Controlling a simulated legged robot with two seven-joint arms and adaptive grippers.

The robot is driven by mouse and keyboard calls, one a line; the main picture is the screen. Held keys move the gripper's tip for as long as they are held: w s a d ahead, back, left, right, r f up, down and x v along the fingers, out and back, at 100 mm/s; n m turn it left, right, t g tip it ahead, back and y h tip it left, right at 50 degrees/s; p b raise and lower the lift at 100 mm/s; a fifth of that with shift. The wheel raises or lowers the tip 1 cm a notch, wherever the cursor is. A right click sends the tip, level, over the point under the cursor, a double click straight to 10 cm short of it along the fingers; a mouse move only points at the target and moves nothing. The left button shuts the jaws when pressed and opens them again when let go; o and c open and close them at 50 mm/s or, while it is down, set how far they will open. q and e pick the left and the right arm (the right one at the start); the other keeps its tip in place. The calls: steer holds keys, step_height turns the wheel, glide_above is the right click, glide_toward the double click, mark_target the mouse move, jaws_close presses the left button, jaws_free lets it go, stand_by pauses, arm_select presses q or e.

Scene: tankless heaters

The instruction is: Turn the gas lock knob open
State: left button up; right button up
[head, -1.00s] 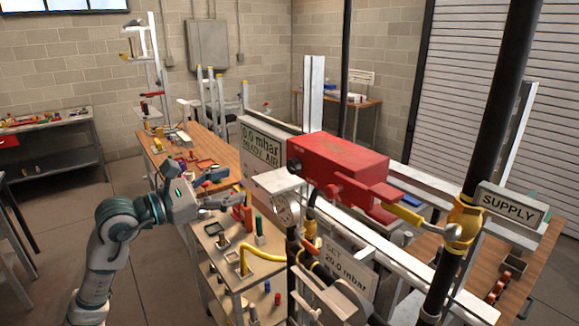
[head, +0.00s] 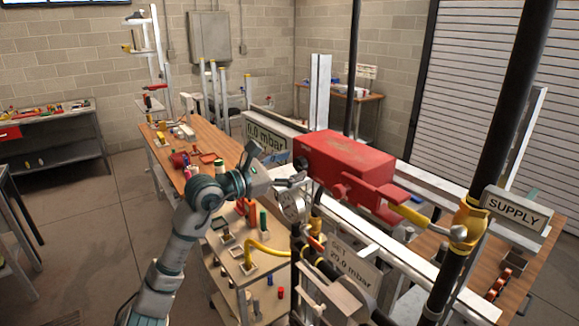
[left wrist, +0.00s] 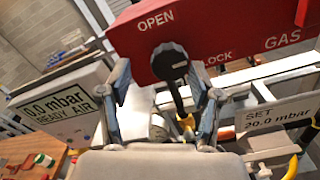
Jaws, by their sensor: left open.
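The red gas lock box (head: 345,165) also fills the top of the left wrist view (left wrist: 225,35), with the labels OPEN, LOCK and GAS. Its black gas lock knob (left wrist: 170,62) has a lever pointing down and slightly right, with OPEN above and LOCK to its right. My left gripper (left wrist: 160,72) is open, one finger on each side of the lever. I see gaps, but cannot tell whether either finger touches. In the head view my left gripper (head: 292,181) is at the box's left end, where the knob is hard to make out. My right gripper is not in view.
A round gauge (head: 292,207) stands just below my gripper. A yellow-handled lever (head: 412,217) and SUPPLY pipe (head: 480,170) are right of the box. The 0.0 mbar sign (left wrist: 55,104) is at left. A cart (head: 240,270) with small parts stands below.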

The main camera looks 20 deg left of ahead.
arm_select(q)
steer(key=shift+c, duration=0.7)
steer(key=shift+d, duration=0.25)
steer(key=c, duration=0.4)
steer(key=shift+s+d+r, duration=0.1)
steer(key=shift+d+r, duration=0.05)
steer(key=shift+d, duration=0.2)
steer(key=c, duration=0.4)
steer(key=shift+d, duration=0.25)
steer(key=shift+c, duration=1)
steer(key=shift+a, duration=0.1)
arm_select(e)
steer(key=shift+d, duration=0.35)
arm_select(q)
steer(key=shift+a, duration=0.1)
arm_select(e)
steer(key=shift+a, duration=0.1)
